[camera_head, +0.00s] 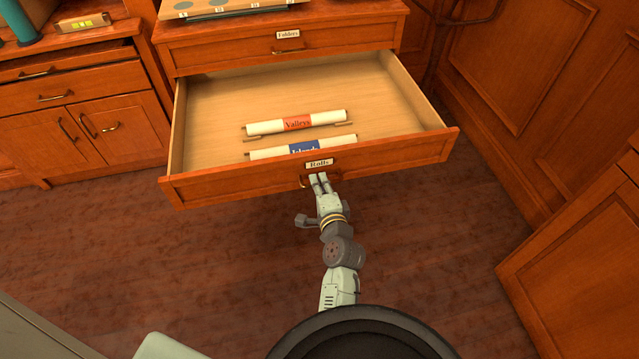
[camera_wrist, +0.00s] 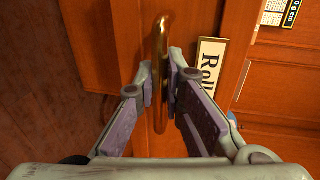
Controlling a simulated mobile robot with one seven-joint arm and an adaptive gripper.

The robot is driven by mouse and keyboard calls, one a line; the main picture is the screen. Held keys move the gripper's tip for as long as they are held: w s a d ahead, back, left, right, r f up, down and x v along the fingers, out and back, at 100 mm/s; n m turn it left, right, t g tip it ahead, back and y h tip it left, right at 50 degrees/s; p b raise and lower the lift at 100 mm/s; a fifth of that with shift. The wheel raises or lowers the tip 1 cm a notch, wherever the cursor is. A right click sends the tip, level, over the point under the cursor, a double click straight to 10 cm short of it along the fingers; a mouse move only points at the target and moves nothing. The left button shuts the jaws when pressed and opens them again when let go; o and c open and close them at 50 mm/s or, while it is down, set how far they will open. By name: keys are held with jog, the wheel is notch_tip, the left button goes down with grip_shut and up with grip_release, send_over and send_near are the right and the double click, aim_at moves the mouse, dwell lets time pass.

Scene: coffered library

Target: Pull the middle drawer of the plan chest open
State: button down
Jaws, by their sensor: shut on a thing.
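The plan chest (camera_head: 225,56) stands at the back. Its drawer labelled "Rolls" (camera_head: 232,186) is pulled far out, and its bare wooden floor shows. Two rolls lie in it: one with a red "Valleys" band (camera_head: 297,123) and one with a blue "Islands" band (camera_head: 303,148), partly hidden by the drawer front. The drawer above, labelled "Folders" (camera_head: 235,52), is shut. My gripper (camera_head: 319,178) is at the middle of the "Rolls" drawer front. In the wrist view its fingers (camera_wrist: 162,88) are shut on the brass handle (camera_wrist: 160,60), beside the "Rolls" label (camera_wrist: 208,70).
A cabinet (camera_head: 80,110) with doors and drawers stands at the left, with a teal object (camera_head: 18,20) on top. Panelled wall (camera_head: 530,90) and a wooden unit (camera_head: 590,260) bound the right. The floor (camera_head: 200,260) in front of the drawer is clear.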

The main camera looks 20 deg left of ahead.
jog(key=c, duration=1.7)
grip_release()
jog(key=shift+o, duration=0.2)
